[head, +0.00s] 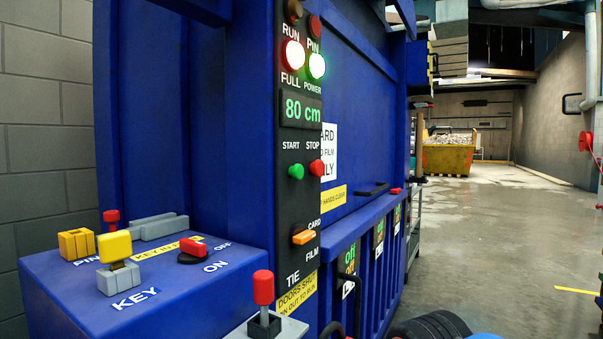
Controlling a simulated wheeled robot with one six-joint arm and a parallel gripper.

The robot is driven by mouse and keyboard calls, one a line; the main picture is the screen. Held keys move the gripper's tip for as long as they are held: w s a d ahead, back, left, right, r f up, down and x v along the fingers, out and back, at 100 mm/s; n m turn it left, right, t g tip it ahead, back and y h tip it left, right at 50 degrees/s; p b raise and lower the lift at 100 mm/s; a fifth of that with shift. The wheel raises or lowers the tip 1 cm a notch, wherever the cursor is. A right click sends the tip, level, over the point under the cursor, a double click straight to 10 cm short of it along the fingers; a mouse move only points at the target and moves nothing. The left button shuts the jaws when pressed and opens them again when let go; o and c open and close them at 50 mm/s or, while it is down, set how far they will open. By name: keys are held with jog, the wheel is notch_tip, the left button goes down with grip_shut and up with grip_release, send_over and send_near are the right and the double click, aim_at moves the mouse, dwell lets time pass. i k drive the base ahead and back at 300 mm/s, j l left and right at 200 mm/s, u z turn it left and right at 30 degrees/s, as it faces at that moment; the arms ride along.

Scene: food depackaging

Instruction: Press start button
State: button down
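The green start button (296,171) sits on the black control panel (289,222) of a blue machine, under the label START. A red stop button (317,168) is just right of it, under STOP. Nothing covers the start button. Above it, a display (300,110) reads 80 cm in green. My gripper is not in view.
FULL (293,54) and POWER (316,66) lamps are lit. Below are a CARD/FILM switch (304,237) and red-knobbed lever (263,290). A blue ledge (60,285) holds a yellow key (114,246) and red switch (192,247). Open floor (500,240) lies right.

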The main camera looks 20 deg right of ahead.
aim_at(296, 171)
jog(key=z, duration=1.6)
jog(key=k+j, duration=0.1)
jog(key=k, duration=0.55)
